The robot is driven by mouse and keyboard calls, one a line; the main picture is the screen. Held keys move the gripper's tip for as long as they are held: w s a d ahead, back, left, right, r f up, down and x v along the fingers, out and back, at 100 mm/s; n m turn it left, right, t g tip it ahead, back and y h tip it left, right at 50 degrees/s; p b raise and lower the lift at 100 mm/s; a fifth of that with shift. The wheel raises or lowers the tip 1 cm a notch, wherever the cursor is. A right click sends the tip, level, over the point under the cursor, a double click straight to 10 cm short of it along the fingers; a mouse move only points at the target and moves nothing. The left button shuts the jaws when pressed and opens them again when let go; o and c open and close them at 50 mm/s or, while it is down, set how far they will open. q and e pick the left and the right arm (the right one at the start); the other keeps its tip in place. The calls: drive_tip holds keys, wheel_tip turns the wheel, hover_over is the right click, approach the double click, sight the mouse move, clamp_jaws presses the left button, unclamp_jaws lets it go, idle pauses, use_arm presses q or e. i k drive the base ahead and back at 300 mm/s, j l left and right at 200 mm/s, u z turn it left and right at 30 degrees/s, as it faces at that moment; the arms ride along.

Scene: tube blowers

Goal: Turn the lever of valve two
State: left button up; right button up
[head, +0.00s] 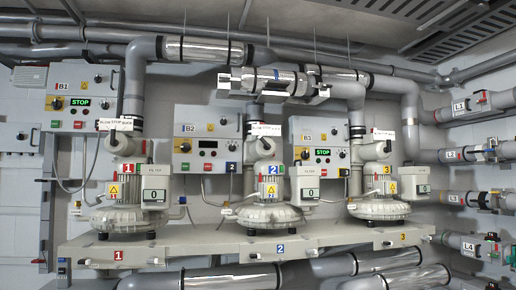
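Blower two, marked with a blue 2 (272,168), stands in the middle of the long grey bench. Above it, a grey vertical pipe carries a white sign plate (266,129) with small lettering. A grey valve body (264,147) sits just below that plate. The lever is too small to tell apart from the valve and plate, so its angle cannot be read. Neither of my grippers is in view.
The grey bench (190,246) also carries blower one (123,215) at left and blower three (380,206) at right. Control panels B1 (80,97), B2 (209,138) and B3 (319,143) hang behind. Pipes marked L1 to L4 line the right wall.

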sight(267, 146)
drive_tip(key=i+u, duration=0.25)
drive_tip(key=i+l+u, duration=0.15)
drive_tip(key=u, duration=0.3)
drive_tip(key=i+l+u, duration=0.15)
drive_tip(key=u, duration=0.25)
drive_tip(key=i+l+u, duration=0.1)
drive_tip(key=l+u, duration=0.35)
drive_tip(key=j, duration=0.1)
